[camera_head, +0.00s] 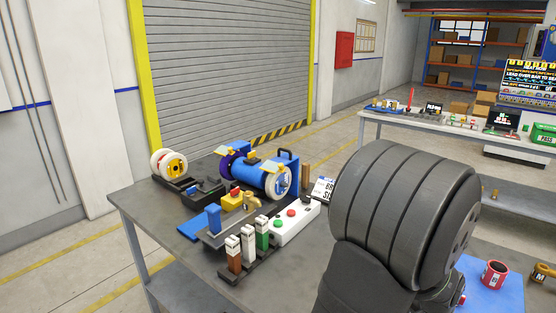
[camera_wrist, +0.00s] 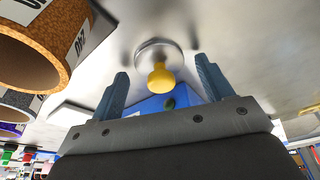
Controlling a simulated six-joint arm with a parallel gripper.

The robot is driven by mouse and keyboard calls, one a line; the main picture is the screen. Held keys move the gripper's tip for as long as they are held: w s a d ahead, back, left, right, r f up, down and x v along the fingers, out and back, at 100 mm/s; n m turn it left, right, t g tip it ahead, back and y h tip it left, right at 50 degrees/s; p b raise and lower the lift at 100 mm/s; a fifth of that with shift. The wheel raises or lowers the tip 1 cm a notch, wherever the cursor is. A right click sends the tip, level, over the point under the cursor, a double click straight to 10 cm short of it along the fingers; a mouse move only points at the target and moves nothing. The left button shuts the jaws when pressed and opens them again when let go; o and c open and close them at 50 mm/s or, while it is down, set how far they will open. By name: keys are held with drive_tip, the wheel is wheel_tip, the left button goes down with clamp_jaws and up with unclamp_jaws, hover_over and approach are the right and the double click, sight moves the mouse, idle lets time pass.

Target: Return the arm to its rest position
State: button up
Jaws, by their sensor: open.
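My gripper (camera_wrist: 161,66) shows in the wrist view with its two blue-grey fingers spread wide apart and nothing held between them. A yellow knob on a round metal disc (camera_wrist: 160,60) appears between and beyond the fingers; I cannot tell how far off it is. In the head view, my thick dark grey arm fills the right foreground and hides part of the bench. My gripper's fingers are not visible there.
A grey workbench (camera_head: 135,200) carries a blue cylindrical machine (camera_head: 240,171), a white button box (camera_head: 294,223) and a white reel (camera_head: 168,163). A red cup (camera_head: 494,273) stands right of my arm. In the wrist view, a brown roll (camera_wrist: 68,62) is close at upper left.

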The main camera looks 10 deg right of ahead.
drive_tip(key=shift+r, duration=0.1)
drive_tip(key=v, duration=1.2)
drive_tip(key=x, duration=1.3)
drive_tip(key=shift+a, duration=0.15)
drive_tip(key=r, duration=0.5)
drive_tip(key=shift+s+r, duration=0.2)
drive_tip(key=shift+s, duration=0.15)
drive_tip(key=s+r, duration=0.7)
drive_tip(key=s, duration=0.4)
drive_tip(key=w+d+r+m, duration=0.1)
drive_tip(key=w+d+r, duration=0.1)
drive_tip(key=d+r, duration=0.2)
drive_tip(key=w+d+r+m, duration=0.2)
drive_tip(key=w+d+r, duration=0.1)
drive_tip(key=d, duration=0.8)
drive_tip(key=w+d+r+m+g, duration=0.1)
drive_tip(key=w+d+r, duration=0.2)
drive_tip(key=d, duration=0.5)
drive_tip(key=shift+r, duration=0.9)
drive_tip(key=shift+w, duration=0.15)
